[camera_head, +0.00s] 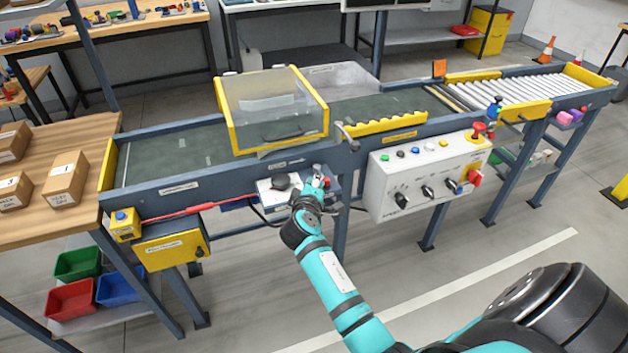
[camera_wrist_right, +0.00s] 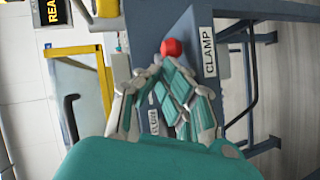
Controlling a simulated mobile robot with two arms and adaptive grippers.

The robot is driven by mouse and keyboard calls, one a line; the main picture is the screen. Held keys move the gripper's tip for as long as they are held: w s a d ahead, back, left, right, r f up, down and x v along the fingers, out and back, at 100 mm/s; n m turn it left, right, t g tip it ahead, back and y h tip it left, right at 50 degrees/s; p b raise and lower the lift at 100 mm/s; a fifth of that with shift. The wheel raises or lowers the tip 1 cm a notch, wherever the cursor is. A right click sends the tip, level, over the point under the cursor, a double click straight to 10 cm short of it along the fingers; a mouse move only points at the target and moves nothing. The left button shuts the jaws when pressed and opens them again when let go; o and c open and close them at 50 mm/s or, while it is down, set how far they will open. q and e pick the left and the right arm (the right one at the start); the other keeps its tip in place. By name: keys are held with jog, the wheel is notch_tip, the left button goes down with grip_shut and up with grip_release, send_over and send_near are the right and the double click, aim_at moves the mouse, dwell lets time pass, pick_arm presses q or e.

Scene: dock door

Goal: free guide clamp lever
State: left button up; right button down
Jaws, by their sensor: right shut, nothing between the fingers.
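A red knob (camera_wrist_right: 171,48) stands on a blue-grey steel part beside a white label reading CLAMP (camera_wrist_right: 208,52) in the right wrist view. My right gripper (camera_wrist_right: 157,66) is shut and empty, its fingertips just below the knob in that picture. I cannot tell whether they touch it. The lever's shaft is hidden behind the fingers. In the head view my right gripper (camera_head: 318,177) is at the conveyor's front side, below the clear-lidded yellow guard. A small red spot (camera_head: 327,182) shows beside its fingertips. My left gripper is out of view.
A white control box (camera_head: 425,175) with knobs and buttons juts out right of my gripper. A red cord (camera_head: 185,212) runs along the conveyor front on the left. The yellow-framed guard (camera_head: 272,107) stands above. The floor in front is clear.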

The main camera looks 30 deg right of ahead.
jog(key=shift+s+d+r+n+t+y+p, duration=0.25)
jog(key=shift+d+n+t+y+p, duration=0.2)
jog(key=shift+p, duration=0.55)
jog(key=d+n+t+y+p, duration=0.1)
jog(key=d+n+y+p, duration=0.1)
jog(key=p, duration=0.1)
jog(key=s+d+n+t+y+p, duration=0.1)
jog(key=d+n+y+p, duration=0.1)
jog(key=p, duration=0.1)
jog(key=shift+s+f+t+y, duration=0.15)
jog(key=shift+f+t+y, duration=0.1)
jog(key=shift+y, duration=0.1)
jog(key=shift+d, duration=1.15)
